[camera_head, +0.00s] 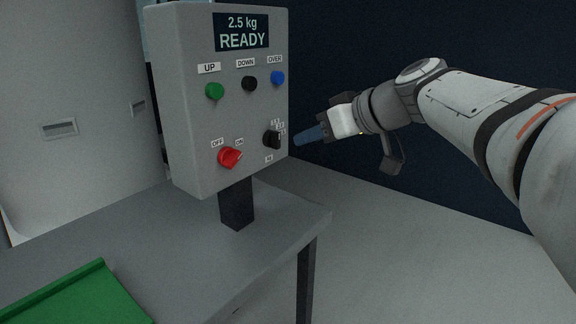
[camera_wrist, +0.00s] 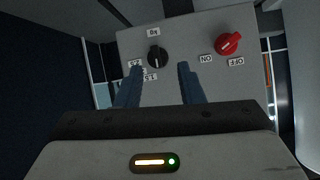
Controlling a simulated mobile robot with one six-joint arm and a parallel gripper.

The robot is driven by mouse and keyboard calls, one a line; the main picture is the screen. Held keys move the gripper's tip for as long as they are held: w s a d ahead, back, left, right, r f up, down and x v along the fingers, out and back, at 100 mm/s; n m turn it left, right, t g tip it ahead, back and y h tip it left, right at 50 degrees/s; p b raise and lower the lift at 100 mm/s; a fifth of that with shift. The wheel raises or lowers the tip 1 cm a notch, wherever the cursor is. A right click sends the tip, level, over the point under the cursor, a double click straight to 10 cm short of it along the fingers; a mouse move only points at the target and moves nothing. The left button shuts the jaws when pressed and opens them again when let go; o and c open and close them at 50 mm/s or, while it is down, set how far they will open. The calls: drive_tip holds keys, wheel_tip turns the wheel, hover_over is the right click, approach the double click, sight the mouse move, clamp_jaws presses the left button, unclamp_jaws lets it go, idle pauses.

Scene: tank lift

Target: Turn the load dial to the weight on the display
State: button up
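The display (camera_head: 241,31) at the top of the grey control box reads "2.5 kg READY". The black load dial (camera_head: 271,140) sits low on the right of the box face, with small labels at its upper right and one below. The wrist view shows the dial (camera_wrist: 157,56) upside down, beyond and roughly between my fingertips. Its pointer direction is too small to tell surely. My gripper (camera_head: 308,136) is right of the dial, fingers towards the box. In the wrist view my gripper (camera_wrist: 160,69) has its blue fingers apart, with nothing between them.
A red OFF/ON switch (camera_head: 230,157) sits left of the dial. Green (camera_head: 214,91), black (camera_head: 249,83) and blue (camera_head: 278,78) buttons sit above. The box stands on a post on a grey table (camera_head: 150,228) with a green tray (camera_head: 85,296).

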sight(279, 133)
drive_tip(key=shift+n+t+y, duration=0.5)
drive_tip(key=shift+n+y, duration=0.3)
drive_tip(key=b+x, duration=0.1)
drive_tip(key=x, duration=0.2)
drive_tip(key=b+x, duration=0.1)
drive_tip(key=x, duration=0.2)
drive_tip(key=w+r+b+x, duration=0.1)
drive_tip(key=x, duration=0.2)
drive_tip(key=shift+w+d+r+b, duration=0.1)
drive_tip(key=shift+d+b, duration=0.05)
drive_tip(key=shift+b, duration=0.2)
